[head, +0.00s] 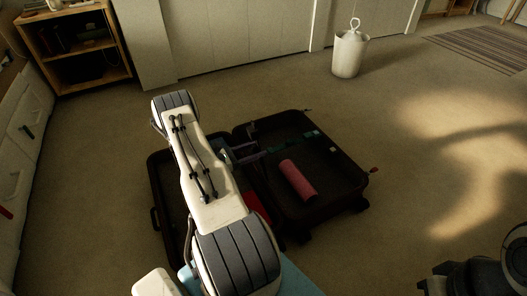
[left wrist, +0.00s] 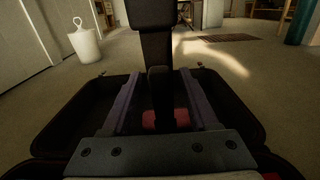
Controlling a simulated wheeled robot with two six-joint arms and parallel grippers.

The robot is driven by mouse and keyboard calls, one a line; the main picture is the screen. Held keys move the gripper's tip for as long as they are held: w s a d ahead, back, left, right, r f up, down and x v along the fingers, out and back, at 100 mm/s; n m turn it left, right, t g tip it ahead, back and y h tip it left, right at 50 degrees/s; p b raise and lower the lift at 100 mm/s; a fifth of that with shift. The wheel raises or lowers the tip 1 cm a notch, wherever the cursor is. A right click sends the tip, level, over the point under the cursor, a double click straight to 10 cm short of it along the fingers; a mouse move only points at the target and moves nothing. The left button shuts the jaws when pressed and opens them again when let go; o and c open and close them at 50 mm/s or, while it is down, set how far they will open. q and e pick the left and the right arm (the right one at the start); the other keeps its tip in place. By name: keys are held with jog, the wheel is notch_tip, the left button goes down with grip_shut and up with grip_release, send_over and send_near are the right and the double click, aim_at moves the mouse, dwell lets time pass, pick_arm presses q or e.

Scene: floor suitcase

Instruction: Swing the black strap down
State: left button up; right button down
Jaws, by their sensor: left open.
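The open dark suitcase (head: 357,181) lies on the floor, both halves spread. A black strap (left wrist: 157,50) stands upright in the left wrist view, with a wider piece at its top and a short dark tab lower down. My left gripper (left wrist: 158,76) is open, its two grey-purple fingers on either side of the strap's line; I cannot tell whether they touch it. In the head view my left gripper (head: 250,155) is over the suitcase's middle, partly hidden by my arm, and the strap is hard to make out.
A red-pink roll (head: 298,180) lies in the suitcase's right half. A white canister (head: 350,54) with a ring handle stands behind it. A wooden shelf (head: 75,50) and drawers (head: 25,135) are at left. A dark object (head: 475,275) is at lower right.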

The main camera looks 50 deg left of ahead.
pick_arm(q)
jog(key=shift+b+x, duration=0.35)
jog(key=shift+x, duration=1.05)
grip_shut()
dwell(0.4)
